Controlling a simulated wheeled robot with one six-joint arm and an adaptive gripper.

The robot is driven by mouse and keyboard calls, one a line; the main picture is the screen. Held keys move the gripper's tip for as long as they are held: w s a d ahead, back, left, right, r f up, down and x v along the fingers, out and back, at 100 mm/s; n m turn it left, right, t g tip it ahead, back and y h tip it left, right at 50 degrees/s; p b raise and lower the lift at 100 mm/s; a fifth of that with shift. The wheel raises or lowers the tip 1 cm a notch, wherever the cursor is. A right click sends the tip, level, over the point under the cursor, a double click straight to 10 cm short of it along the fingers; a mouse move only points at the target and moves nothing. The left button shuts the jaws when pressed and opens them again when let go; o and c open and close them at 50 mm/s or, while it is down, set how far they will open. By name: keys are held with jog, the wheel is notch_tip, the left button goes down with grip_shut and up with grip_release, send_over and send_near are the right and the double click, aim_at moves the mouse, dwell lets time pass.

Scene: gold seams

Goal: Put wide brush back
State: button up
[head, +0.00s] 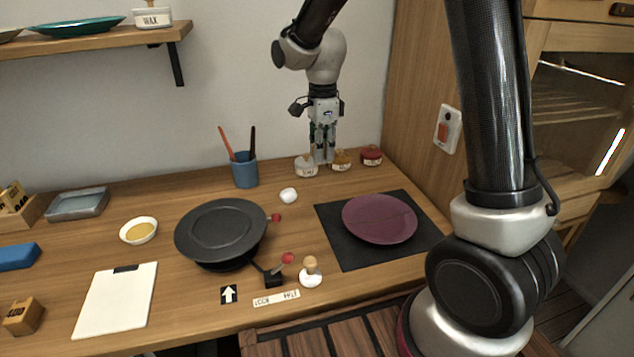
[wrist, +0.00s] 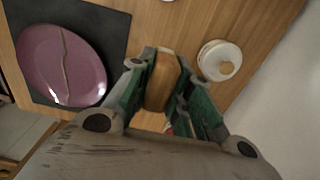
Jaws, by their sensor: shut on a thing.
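My gripper (head: 321,157) is at the back of the table, among the small jars. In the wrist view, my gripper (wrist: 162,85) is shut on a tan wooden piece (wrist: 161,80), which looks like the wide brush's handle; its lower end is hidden. The blue cup (head: 244,172) stands to the left of my gripper, with a red-orange handle (head: 226,143) and a dark handle (head: 252,141) sticking up from it.
A white jar (head: 305,166), an ochre jar (head: 341,161) and a red jar (head: 371,155) stand close around my gripper. A cracked purple plate (head: 379,219) lies on a dark mat (head: 345,256). A black round turntable (head: 221,230) and a white lump (head: 288,195) are in front.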

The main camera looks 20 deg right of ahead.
notch_tip(320, 180, down, 8)
jog(key=shift+f, duration=0.25)
jog(key=shift+f, duration=0.1)
jog(key=o, duration=0.9)
